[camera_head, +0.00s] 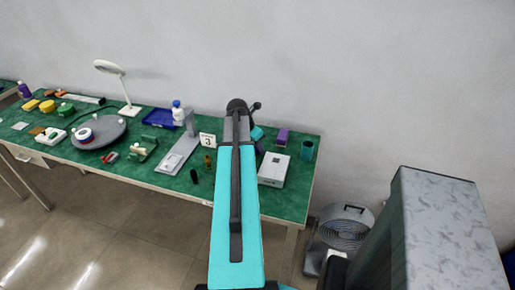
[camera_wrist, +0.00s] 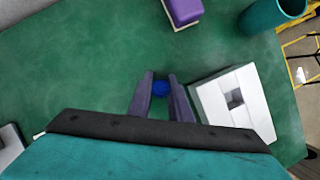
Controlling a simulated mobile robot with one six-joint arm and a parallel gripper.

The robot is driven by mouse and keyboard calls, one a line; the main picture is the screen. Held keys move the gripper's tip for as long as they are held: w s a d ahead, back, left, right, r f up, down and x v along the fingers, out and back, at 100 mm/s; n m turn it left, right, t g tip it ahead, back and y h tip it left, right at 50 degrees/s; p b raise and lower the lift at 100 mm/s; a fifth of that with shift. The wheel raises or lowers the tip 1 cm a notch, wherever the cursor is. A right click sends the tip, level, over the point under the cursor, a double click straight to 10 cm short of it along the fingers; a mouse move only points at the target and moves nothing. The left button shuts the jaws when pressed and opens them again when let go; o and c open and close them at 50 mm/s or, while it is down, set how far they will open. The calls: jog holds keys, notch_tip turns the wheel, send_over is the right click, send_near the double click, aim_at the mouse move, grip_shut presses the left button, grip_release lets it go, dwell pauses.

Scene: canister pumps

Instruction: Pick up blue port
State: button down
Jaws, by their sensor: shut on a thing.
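The blue port (camera_wrist: 161,88) shows in the wrist view as a small round blue piece between my fingertips. My gripper (camera_wrist: 161,84) is shut on it, with one dark finger on each side. The green table top shows around it; I cannot tell whether the port touches the table.
A white box (camera_wrist: 235,103) with a dark square opening stands just right of my gripper. A purple block (camera_wrist: 184,10) and a teal cup (camera_wrist: 272,18) are farther back. In the head view, a grey stand (camera_head: 178,155) and number 3 sign (camera_head: 208,140) stand left of my arm.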

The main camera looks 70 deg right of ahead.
jog(key=shift+r, duration=0.2)
jog(key=shift+r+b, duration=0.9)
jog(key=shift+r, duration=3.95)
